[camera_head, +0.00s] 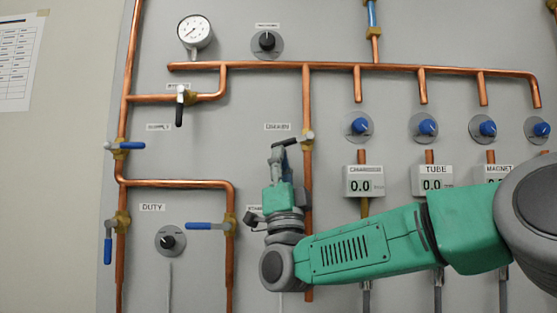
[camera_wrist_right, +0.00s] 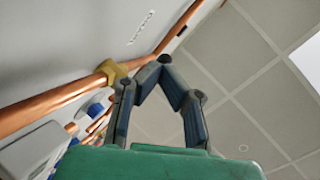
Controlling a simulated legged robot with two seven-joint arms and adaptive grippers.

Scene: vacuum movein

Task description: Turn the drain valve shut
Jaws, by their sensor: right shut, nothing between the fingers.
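The drain valve is a brass body (camera_head: 307,137) on a vertical copper pipe, beside a label (camera_head: 277,127) that seems to read DRAIN. Its dark lever (camera_head: 287,142) points left, roughly across the pipe and slightly tilted. My right gripper (camera_head: 278,152) is just below the lever's left end, fingers pointing up. It is shut and empty; I cannot tell whether it touches the lever. In the right wrist view the fingers (camera_wrist_right: 164,62) meet at the tips, and a brass valve body (camera_wrist_right: 112,72) shows to their left. The lever is not clear there. My left gripper is not in view.
A black-handled valve (camera_head: 180,105) and blue-handled valves (camera_head: 125,145) sit on pipes to the left. A gauge (camera_head: 194,32) and a black knob (camera_head: 267,42) are above. Blue knobs (camera_head: 359,126) and displays (camera_head: 364,182) line the right, partly behind my right arm.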

